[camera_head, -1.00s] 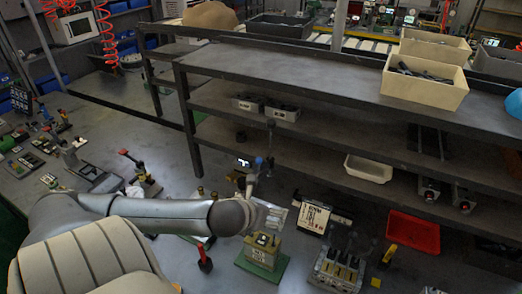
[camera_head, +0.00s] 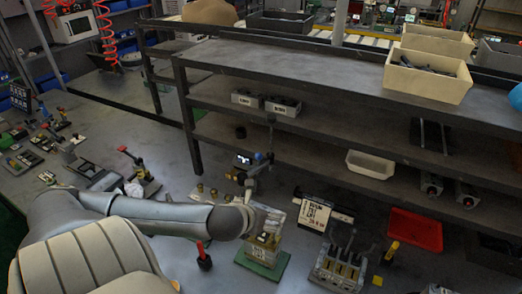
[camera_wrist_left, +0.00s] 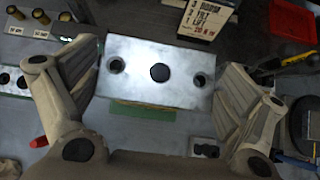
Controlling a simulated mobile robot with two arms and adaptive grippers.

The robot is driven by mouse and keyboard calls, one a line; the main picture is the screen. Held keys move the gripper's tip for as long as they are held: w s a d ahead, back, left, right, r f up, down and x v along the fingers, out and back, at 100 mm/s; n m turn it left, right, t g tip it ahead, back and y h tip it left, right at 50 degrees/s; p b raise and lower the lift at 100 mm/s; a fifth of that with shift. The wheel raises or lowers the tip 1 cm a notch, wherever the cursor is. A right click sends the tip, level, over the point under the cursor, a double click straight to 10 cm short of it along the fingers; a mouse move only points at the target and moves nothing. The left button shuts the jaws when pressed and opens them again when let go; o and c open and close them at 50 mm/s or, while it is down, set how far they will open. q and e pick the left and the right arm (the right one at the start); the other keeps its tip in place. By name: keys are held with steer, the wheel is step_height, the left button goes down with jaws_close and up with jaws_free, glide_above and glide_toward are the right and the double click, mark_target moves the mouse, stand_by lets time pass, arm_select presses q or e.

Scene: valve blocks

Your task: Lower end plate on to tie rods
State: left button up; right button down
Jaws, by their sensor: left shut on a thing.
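My left gripper (camera_head: 266,222) is over the block stack (camera_head: 264,245), which stands on a green base (camera_head: 278,268) on the bench. In the left wrist view the gripper (camera_wrist_left: 155,78) has one finger at each short end of the silver end plate (camera_wrist_left: 150,88) and is shut on it. The plate looks flat, with a larger dark hole in the middle and a smaller hole near each end. A beige edge of the stack and a strip of the green base (camera_wrist_left: 140,112) show below the plate. The tie rods are not clearly visible. My right gripper is out of view.
A lettered sign (camera_head: 314,214) stands right of the stack, with a block rack (camera_head: 338,268) in front of it. A red tray (camera_head: 415,230) lies farther right. A red-handled tool (camera_head: 204,258) stands left of the stack. Shelving (camera_head: 290,70) rises behind.

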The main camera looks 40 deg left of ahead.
mark_target(261, 240)
arm_select(q)
steer(key=shift+f+b, duration=0.45)
steer(key=shift+f, duration=0.55)
steer(key=shift+p, duration=0.5)
stand_by(0.4)
steer(key=shift+r, duration=0.1)
steer(key=shift+p, duration=0.6)
stand_by(0.4)
steer(key=shift+f+b, duration=2.2)
steer(key=shift+f, duration=1.7)
steer(key=o, duration=0.9)
steer(key=shift+c, duration=0.2)
steer(key=shift+s, duration=0.1)
